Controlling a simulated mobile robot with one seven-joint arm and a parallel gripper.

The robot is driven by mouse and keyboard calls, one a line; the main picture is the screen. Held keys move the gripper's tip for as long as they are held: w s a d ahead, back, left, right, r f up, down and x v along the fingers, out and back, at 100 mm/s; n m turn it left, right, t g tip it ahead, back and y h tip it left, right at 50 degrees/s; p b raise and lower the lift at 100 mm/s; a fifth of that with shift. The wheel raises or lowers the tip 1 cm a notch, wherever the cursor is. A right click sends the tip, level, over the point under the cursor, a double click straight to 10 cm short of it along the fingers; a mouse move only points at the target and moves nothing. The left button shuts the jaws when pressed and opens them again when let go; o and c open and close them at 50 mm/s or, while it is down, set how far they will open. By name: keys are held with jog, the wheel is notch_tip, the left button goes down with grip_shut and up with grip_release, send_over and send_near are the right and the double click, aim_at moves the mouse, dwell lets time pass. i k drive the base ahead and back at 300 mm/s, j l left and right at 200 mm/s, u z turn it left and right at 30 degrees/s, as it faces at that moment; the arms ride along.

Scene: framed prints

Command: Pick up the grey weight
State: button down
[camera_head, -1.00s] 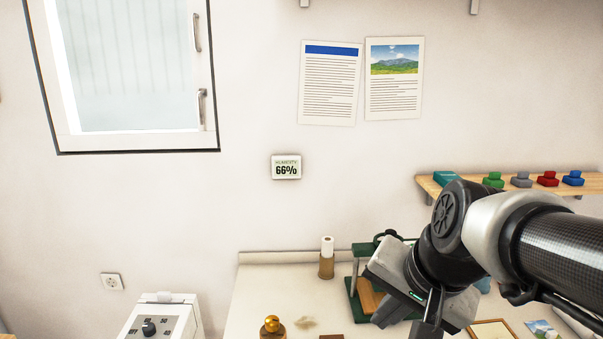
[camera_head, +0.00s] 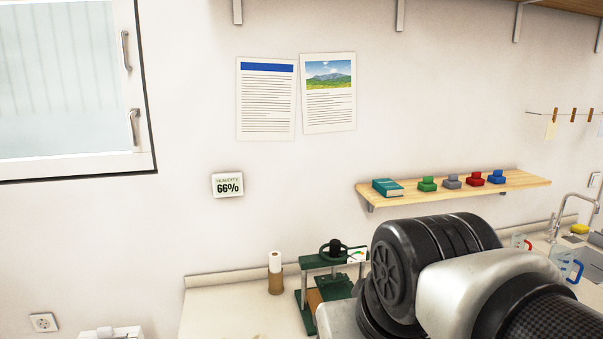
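A small grey weight (camera_head: 452,182) sits on the wooden wall shelf (camera_head: 520,185), between a green weight (camera_head: 427,184) on its left and a red weight (camera_head: 475,179) on its right. My arm rises from the lower right of the view, in front of the counter and below the shelf. My gripper is out of frame or hidden behind the arm, so its fingers do not show.
A teal book (camera_head: 387,187) and a blue weight (camera_head: 496,177) share the shelf. Below stand a green press (camera_head: 311,290) and a brown-and-white roll (camera_head: 275,272) on the counter (camera_head: 222,312). Clear jugs (camera_head: 566,264) and a tap (camera_head: 572,215) are at the right.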

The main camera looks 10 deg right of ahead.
aim_at(452, 182)
jog(key=z, duration=1.15)
jog(key=l+u, duration=0.1)
jog(key=u, duration=0.2)
jog(key=i+l+u, duration=0.1)
jog(key=u, duration=0.25)
jog(key=i+l+u, duration=0.15)
jog(key=l, duration=0.2)
jog(key=l+u, duration=0.15)
jog(key=l, duration=0.2)
jog(key=i+l+u, duration=0.15)
jog(key=l, duration=0.8)
jog(key=i+l+u, duration=0.15)
jog(key=l, duration=0.45)
